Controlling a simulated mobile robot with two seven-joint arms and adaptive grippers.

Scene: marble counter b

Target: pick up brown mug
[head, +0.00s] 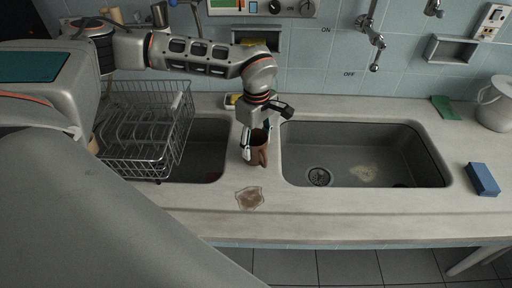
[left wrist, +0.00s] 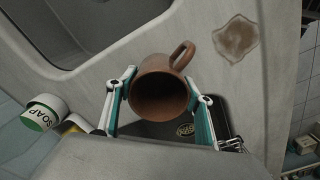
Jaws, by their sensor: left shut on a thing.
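The brown mug (head: 260,152) is on the strip of counter between the two sinks, partly hidden by my left gripper (head: 257,142) in the head view. In the left wrist view the mug (left wrist: 160,91) shows its open mouth to the camera, with its handle toward the upper right. The left gripper's fingers (left wrist: 160,105) are on both sides of the mug, shut on it. Whether the mug's base touches the counter is hard to tell. My right gripper is not in view.
A wire dish rack (head: 147,133) stands over the left sink. The right sink (head: 365,158) is empty apart from stains. A brown stain (head: 249,198) lies in front of the mug. A blue sponge (head: 482,179) and white jug (head: 495,105) are at the right. A soap container (left wrist: 44,113) shows in the wrist view.

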